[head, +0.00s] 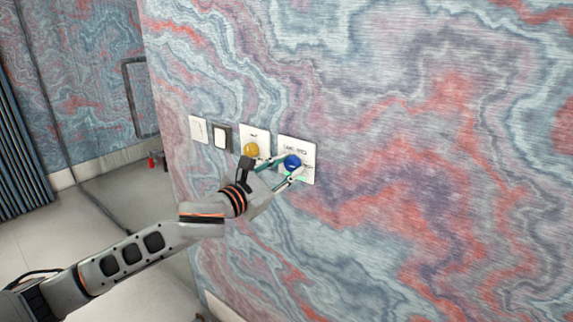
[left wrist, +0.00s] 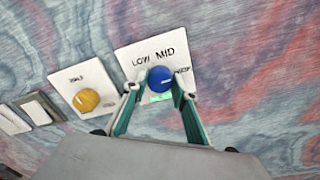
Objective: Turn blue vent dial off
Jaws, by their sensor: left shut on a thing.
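The blue vent dial (head: 292,162) sits on a white wall plate (head: 311,150), the rightmost of a row of plates. In the left wrist view the blue dial (left wrist: 160,79) is under the words LOW and MID on its plate (left wrist: 128,55), with more lettering at right, partly hidden. My left gripper (head: 285,170) reaches the dial from below, with one finger on each side of it. In the left wrist view its fingertips (left wrist: 160,92) are closed around the dial. A small green patch shows below the dial. My right gripper is not in view.
A yellow dial (head: 251,149) on its own plate is just left of the blue one. Further left are a dark-framed switch (head: 221,138) and a plain white plate (head: 198,130). The marbled wall right of the blue dial is clear. A small red object (head: 151,162) stands at the far left.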

